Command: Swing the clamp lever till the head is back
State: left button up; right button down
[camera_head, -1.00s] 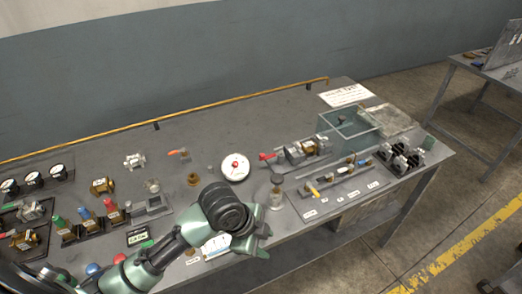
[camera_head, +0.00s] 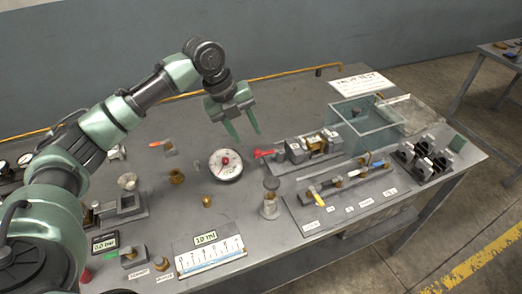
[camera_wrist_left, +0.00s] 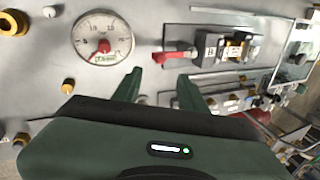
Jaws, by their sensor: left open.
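The clamp (camera_head: 295,152) is a grey block fixture on a plate, with a brass-coloured piece (camera_head: 316,144) in it. Its red lever (camera_head: 264,153) sticks out to the left. In the left wrist view the red lever (camera_wrist_left: 178,56) lies just beyond the fingertips, pointing left from the clamp (camera_wrist_left: 208,46). My left gripper (camera_head: 247,135) is open and empty, pointing down above the table, near the lever's end and apart from it. Its two green fingers also show in the left wrist view (camera_wrist_left: 160,78). Whether the clamp head touches the brass-coloured piece is too small to tell.
A round white gauge (camera_head: 226,165) lies left of the lever. A grey post (camera_head: 270,198) stands in front of it. A clear-walled bin (camera_head: 364,124) stands to the right, and a panel with small valves (camera_head: 345,190) lies in front of the clamp.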

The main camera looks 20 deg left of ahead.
aim_at(255, 151)
pick_arm(q)
jog(key=x, duration=0.7)
jog(key=shift+w+a+f+p, duration=0.1)
jog(key=shift+w+a+p, duration=0.1)
jog(key=shift+w+p, duration=0.15)
jog(key=shift+d+f, duration=0.15)
jog(key=shift+f, duration=0.3)
grip_shut()
jog(key=shift+r, duration=0.1)
pick_arm(e)
jog(key=shift+s+f, duration=0.1)
jog(key=shift+s, duration=0.6)
pick_arm(q)
jog(key=shift+w+r, duration=0.1)
pick_arm(e)
jog(key=shift+s, duration=0.15)
